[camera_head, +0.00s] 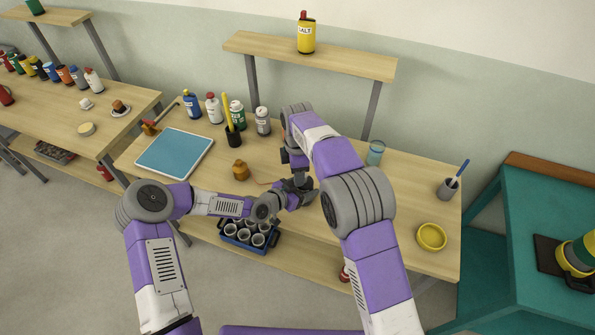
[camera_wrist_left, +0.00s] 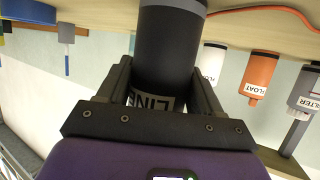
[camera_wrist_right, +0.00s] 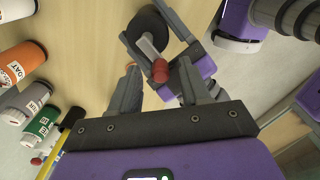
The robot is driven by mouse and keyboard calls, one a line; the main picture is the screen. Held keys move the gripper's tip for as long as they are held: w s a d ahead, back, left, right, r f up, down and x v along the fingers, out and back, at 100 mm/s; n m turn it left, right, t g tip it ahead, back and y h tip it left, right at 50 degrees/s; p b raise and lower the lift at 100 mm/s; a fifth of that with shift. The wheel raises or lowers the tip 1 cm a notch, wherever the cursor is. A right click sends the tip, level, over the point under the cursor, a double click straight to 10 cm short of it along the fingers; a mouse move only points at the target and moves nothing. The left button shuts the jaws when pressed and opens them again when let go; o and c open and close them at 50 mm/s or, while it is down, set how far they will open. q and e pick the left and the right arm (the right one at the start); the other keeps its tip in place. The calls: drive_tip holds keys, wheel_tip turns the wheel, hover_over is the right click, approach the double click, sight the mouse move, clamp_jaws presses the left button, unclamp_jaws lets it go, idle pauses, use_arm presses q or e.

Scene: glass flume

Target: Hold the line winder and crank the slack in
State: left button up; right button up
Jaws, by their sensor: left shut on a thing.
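The line winder (camera_wrist_left: 170,45) is a dark cylinder with a partly hidden white label reading "LINE". My left gripper (camera_wrist_left: 165,85) is shut around it, one finger on each side. In the right wrist view, the winder's black top (camera_wrist_right: 148,28) carries a grey crank arm with a red knob (camera_wrist_right: 160,71). My right gripper (camera_wrist_right: 160,68) is open, and the knob shows between its fingertips; I cannot tell whether they touch. In the head view both grippers meet over the table front, and they mostly hide the winder. An orange line (camera_wrist_left: 270,10) runs along the tabletop.
A brown bottle (camera_head: 240,170) stands left of the grippers, with a blue tray (camera_head: 175,153) further left. Several bottles (camera_head: 213,108) stand at the back. A glass (camera_head: 375,153) and yellow bowl (camera_head: 431,237) are at right. A blue crate (camera_head: 240,243) sits below the tabletop.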

drive_tip(key=shift+r, duration=0.1)
wheel_tip(320, 180, up, 12)
idle(0.5)
drive_tip(key=shift+c, duration=0.2)
drive_tip(key=shift+d, duration=0.1)
drive_tip(key=shift+c, duration=1.1)
drive_tip(key=d+f+y, duration=0.1)
drive_tip(key=d, duration=0.1)
drive_tip(key=d+f+n+y, duration=0.1)
drive_tip(key=d+f, duration=0.1)
drive_tip(key=d, duration=0.1)
drive_tip(key=shift+d+f+n+g+y, duration=0.3)
drive_tip(key=shift+d+f+g+y, duration=0.05)
drive_tip(key=shift+g+y, duration=0.05)
clamp_jaws()
drive_tip(key=s+d+f+n+t+y, duration=0.1)
drive_tip(key=s+d+n+y, duration=0.3)
drive_tip(key=s+d+y, duration=0.15)
drive_tip(key=w+a+f, duration=0.3)
drive_tip(key=a+f, duration=0.5)
drive_tip(key=shift+w+h, duration=0.4)
drive_tip(key=shift+h, duration=0.05)
